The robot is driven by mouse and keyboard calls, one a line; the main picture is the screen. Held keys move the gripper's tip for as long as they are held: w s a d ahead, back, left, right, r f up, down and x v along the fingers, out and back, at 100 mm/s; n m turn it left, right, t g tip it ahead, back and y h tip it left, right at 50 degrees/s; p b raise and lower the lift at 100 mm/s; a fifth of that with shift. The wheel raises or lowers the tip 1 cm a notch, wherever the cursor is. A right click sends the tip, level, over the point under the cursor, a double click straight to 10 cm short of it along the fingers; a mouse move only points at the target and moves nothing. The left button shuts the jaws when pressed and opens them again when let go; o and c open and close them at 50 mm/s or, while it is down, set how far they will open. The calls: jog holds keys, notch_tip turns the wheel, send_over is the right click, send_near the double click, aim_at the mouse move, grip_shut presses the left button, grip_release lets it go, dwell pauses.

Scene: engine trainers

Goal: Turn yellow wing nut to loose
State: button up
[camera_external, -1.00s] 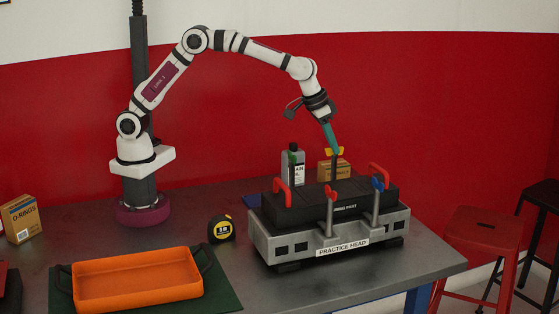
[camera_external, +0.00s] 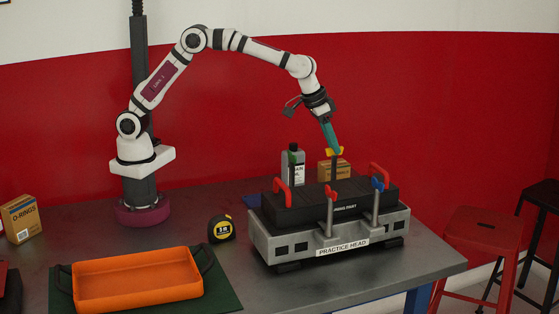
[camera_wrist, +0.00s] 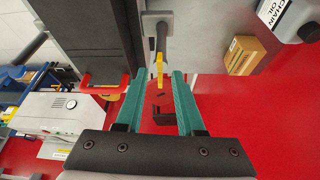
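The yellow wing nut (camera_external: 335,151) sits on top of an upright stud at the back of the practice head (camera_external: 260,243). In the wrist view the yellow wing nut (camera_wrist: 159,66) shows edge-on as a narrow upright shape. My gripper (camera_external: 332,149) points down at it from above. In the wrist view my gripper (camera_wrist: 164,74) has its two teal fingers apart, with the nut in the gap at the fingertips. The nut looks closer to the left fingertip; I cannot tell whether they touch.
A red wing nut (camera_external: 330,192) and a blue wing nut (camera_external: 377,184) top studs at the front. Red handles (camera_external: 379,172) rise from the black cover. A box (camera_external: 326,170) stands behind.

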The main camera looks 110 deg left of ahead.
jog(key=v, duration=1.5)
jog(key=shift+s, duration=0.1)
jog(key=shift+n, duration=0.6)
jog(key=x, duration=1.5)
jog(key=shift+w+f, duration=0.25)
jog(key=shift+f, duration=0.1)
grip_shut()
